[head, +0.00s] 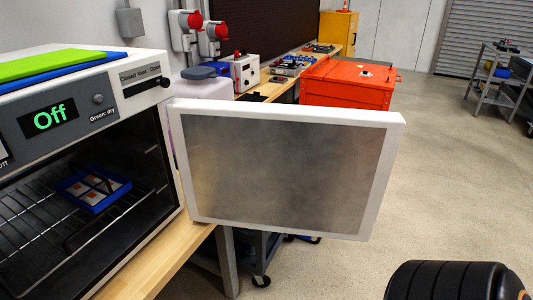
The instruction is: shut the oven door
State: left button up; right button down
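The oven (140,82) stands at the left on a wooden bench, with its dark front cavity exposed. Its door (290,170), a white frame around a grey pane, is wide open. The door swings out from the oven's right side and reaches past the bench edge over the floor. Inside, a blue tray (120,191) with white and orange pieces rests on a wire rack (40,218). The panel display (50,118) reads "Off" in green. Neither gripper is in view.
A dark ribbed rounded shape (455,282) is at the bottom right; I cannot tell what it is. A red cabinet (348,84) stands behind the door. Green and blue sheets (55,64) lie on the oven. The floor (455,170) right of the door is clear.

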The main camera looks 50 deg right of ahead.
aim_at(322, 172)
jog(key=k+l+u, duration=0.1)
jog(key=l, duration=0.3)
jog(key=k+l+u, duration=0.1)
jog(key=l, duration=0.3)
jog(key=k+l+u, duration=0.1)
jog(key=k+l, duration=0.15)
jog(key=l, duration=0.15)
jog(key=k+l+u, duration=0.1)
jog(key=l, duration=0.25)
jog(key=k+l+u, duration=0.15)
jog(key=l, duration=0.3)
jog(key=k+l+u, duration=0.15)
jog(key=k+l, duration=0.15)
jog(key=l+u, duration=0.1)
jog(key=l, duration=0.25)
jog(key=k+l+u, duration=0.15)
jog(key=l, duration=0.15)
jog(key=l+u, duration=0.1)
jog(key=l, duration=0.25)
jog(key=l+u, duration=0.15)
jog(key=l, duration=0.3)
jog(key=k+l+u, duration=0.15)
jog(key=l, duration=0.3)
jog(key=l+u, duration=0.1)
jog(key=l, duration=0.35)
jog(key=i+l+u, duration=0.1)
jog(key=l, duration=0.4)
